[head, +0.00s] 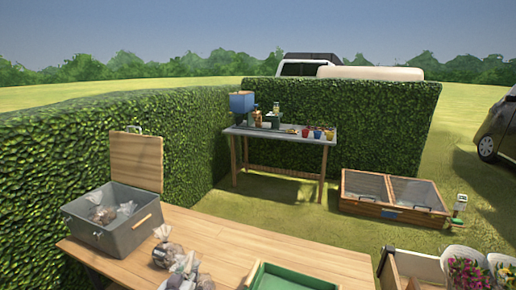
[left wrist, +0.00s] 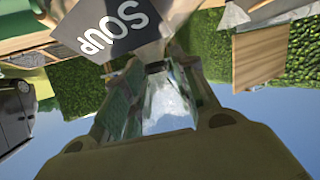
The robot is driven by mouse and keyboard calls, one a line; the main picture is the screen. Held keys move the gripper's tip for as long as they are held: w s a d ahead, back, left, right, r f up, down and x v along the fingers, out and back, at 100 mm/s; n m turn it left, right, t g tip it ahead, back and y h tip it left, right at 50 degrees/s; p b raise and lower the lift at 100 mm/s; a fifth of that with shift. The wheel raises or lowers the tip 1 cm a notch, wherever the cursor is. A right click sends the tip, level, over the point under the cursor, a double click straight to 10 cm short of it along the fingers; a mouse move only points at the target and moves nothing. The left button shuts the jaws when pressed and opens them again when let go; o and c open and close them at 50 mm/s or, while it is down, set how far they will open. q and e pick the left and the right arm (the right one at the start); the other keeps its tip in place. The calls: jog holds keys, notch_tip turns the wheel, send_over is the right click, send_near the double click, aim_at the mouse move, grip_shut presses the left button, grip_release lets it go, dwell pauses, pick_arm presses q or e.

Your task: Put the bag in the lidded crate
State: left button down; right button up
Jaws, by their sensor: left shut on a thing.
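My left gripper (left wrist: 160,95) is shut on the clear top of a bag (left wrist: 168,108). A dark label reading SOUP (left wrist: 112,25) shows on the bag just beyond the fingers. The lidded crate (head: 122,238) is grey and stands at the left of the table in the head view. Its wooden lid (head: 136,160) is up, and clear bags (head: 104,212) lie inside. The lid also shows in the left wrist view (left wrist: 260,55), apart from the held bag. I cannot make out either gripper in the head view. The right gripper is not seen.
A filled bag (head: 166,253) stands on the wooden table (head: 235,248) in front of the crate, with more clear wrapping (head: 186,272) nearer me. A green tray (head: 292,277) is at the front right.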

pick_arm(q)
jog(key=shift+r, duration=0.2)
dwell(0.3)
jog(key=shift+w+d+r, duration=0.25)
jog(key=shift+w+r, duration=0.05)
jog(key=shift+r, duration=0.4)
jog(key=shift+w+a+r, duration=0.1)
jog(key=shift+w+r, duration=0.1)
jog(key=shift+r, duration=0.2)
jog(key=shift+s+a+f, duration=0.1)
jog(key=shift+s+f, duration=0.35)
jog(key=shift+f, duration=0.3)
jog(key=shift+s+a+f, duration=0.1)
jog(key=shift+s+f, duration=0.3)
jog(key=shift+f, duration=0.3)
jog(key=shift+s+f, duration=1)
jog(key=shift+f, duration=0.35)
jog(key=shift+s+f, duration=1)
jog(key=shift+f, duration=0.3)
jog(key=shift+w, duration=0.1)
